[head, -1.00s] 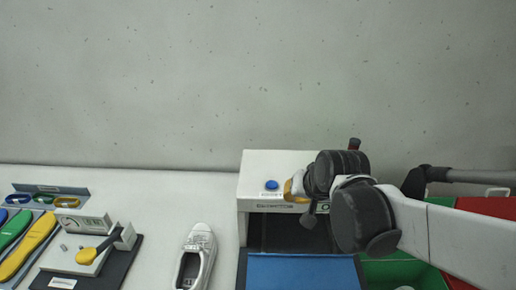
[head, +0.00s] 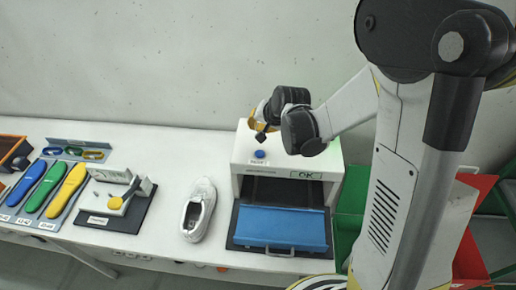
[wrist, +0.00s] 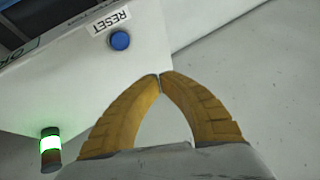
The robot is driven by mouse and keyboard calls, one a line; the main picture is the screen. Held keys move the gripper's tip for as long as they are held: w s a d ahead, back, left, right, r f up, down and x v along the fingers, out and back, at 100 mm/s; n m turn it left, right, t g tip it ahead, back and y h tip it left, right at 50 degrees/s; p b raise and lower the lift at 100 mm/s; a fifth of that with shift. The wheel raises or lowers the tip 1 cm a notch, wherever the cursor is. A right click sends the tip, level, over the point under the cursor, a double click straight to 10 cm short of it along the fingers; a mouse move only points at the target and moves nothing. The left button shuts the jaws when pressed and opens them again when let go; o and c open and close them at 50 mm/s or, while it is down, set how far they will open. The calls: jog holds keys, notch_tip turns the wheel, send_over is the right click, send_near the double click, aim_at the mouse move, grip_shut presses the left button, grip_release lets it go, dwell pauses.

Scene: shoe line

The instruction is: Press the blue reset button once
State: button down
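The blue reset button (head: 260,154) sits on the top of a white box-like machine (head: 239,150), beside a "RESET" label. In the wrist view the button (wrist: 120,41) lies up and left of my fingertips, with bare white surface between. My gripper (head: 262,127) is above the machine's top, near its back edge, just behind the button in the head view. In the wrist view its two yellow fingers (wrist: 160,75) meet at the tips, with nothing between them. The fingertips look apart from the button; their exact height above the surface cannot be told.
A green-lit lamp (wrist: 51,144) stands at the machine's edge. Coloured insoles (head: 44,186) and a small fixture (head: 115,203) lie farther left. Green (head: 350,205) and red bins stand right.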

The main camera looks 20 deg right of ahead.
aim_at(257, 151)
jog(key=shift+f, duration=0.1)
notch_tip(257, 151, down, 8)
jog(key=b, duration=0.6)
jog(key=shift+f, duration=0.15)
jog(key=shift+f+b, duration=0.2)
jog(key=shift+b, duration=0.2)
dwell(1.0)
jog(key=shift+f+b, duration=0.4)
jog(key=shift+b, duration=0.15)
jog(key=shift+f+b, duration=0.5)
jog(key=shift+b, duration=0.05)
dwell(0.4)
jog(key=shift+r, duration=0.15)
dwell(0.3)
jog(key=shift+r+p, duration=0.6)
jog(key=shift+r, duration=0.2)
